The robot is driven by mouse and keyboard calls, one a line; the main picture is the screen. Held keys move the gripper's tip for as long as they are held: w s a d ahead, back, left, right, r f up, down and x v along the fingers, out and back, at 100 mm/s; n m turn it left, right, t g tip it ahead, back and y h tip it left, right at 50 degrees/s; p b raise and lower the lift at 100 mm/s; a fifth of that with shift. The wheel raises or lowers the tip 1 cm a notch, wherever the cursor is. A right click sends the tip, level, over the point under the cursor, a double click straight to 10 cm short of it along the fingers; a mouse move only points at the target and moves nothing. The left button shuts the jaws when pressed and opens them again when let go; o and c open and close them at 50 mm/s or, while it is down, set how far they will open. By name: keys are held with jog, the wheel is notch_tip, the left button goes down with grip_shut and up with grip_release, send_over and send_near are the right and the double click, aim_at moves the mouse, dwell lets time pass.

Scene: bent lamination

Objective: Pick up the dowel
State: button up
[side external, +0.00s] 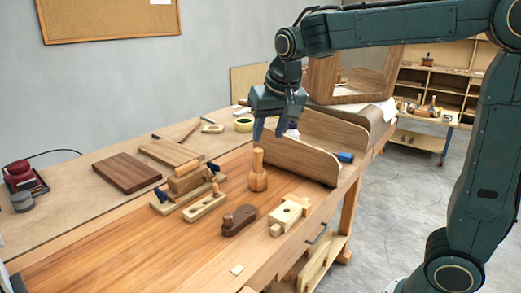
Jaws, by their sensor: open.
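A light wooden piece (258,172) stands upright on the bench, with a narrow cylindrical upper part above a thicker round base. It looks like a mallet standing on its head, and its upper part is the only clear dowel shape; I cannot tell whether that is a separate dowel. My gripper (269,131) points down, open, a little above the top of this piece and slightly to its right in the picture. A gap shows between the fingertips and the wood, and nothing is held.
Curved wooden panels (300,160) stand close to the right of my gripper. A dark wooden plane (239,220), a pale wooden block tool (289,214) and clamps (188,184) surround the upright piece. The bench's front left is mostly clear.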

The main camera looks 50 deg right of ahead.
jog(key=w+f+m+h, duration=0.1)
jog(key=w+f+m, duration=0.3)
jog(key=w, duration=0.8)
jog(key=m+g, duration=0.1)
jog(key=g, duration=0.1)
send_near(215, 185)
notch_tip(215, 185, up, 2)
jog(key=s+a, duration=0.1)
jog(key=shift+a+r+h, duration=0.15)
jog(key=shift+a+h, duration=0.1)
jog(key=shift+h, duration=0.15)
jog(key=shift+x, duration=4.3)
jog(key=shift+w+d, duration=0.1)
jog(key=shift+w, duration=0.05)
jog(key=shift+x, duration=2.55)
jog(key=shift+w, duration=0.1)
